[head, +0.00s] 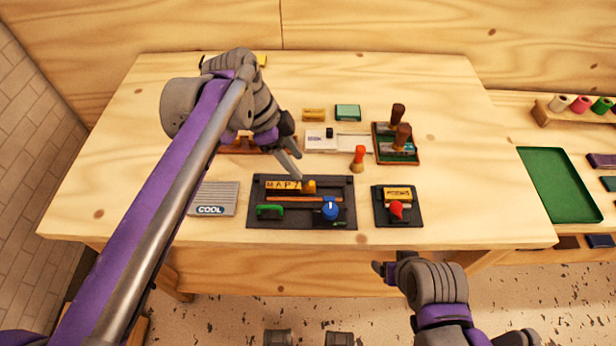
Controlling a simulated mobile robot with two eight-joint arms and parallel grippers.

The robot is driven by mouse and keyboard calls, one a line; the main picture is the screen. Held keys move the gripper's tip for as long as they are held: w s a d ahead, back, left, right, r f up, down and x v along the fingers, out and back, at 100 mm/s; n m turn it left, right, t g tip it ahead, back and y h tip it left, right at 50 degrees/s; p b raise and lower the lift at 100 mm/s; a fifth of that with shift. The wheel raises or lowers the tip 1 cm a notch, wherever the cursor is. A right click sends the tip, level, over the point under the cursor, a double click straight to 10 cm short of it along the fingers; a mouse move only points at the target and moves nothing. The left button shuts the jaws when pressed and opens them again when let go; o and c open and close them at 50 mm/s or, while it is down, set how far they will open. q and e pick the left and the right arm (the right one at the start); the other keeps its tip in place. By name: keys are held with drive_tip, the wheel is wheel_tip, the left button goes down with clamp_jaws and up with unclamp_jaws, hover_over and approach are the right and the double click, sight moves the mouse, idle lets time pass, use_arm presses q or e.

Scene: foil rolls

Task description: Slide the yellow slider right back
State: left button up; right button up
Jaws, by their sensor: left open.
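A dark panel (342,187) lies near the front of the wooden table. A small yellow block that looks like the yellow slider (310,187) sits in its upper part, just right of a yellow lettered piece (281,186). The panel also bears a blue knob (330,209), a green handle (269,211) and a thin orange bar (303,199). My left gripper (296,166) is open above the panel's back edge, up and left of the yellow block, with nothing between its fingers. My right gripper (386,269) is low in front of the table; its finger opening is unclear.
A smaller dark panel (410,216) with a red knob stands to the right. A grey COOL plate (213,198) lies to the left. An orange-handled stamp (358,158) and brown-handled stamps (401,138) stand behind. A green tray (560,185) is on the right-hand table.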

sight(311, 183)
use_arm(q)
drive_tip(key=x, duration=0.8)
drive_tip(key=shift+f+b, duration=0.3)
drive_tip(key=shift+b, duration=0.05)
clamp_jaws()
idle(0.9)
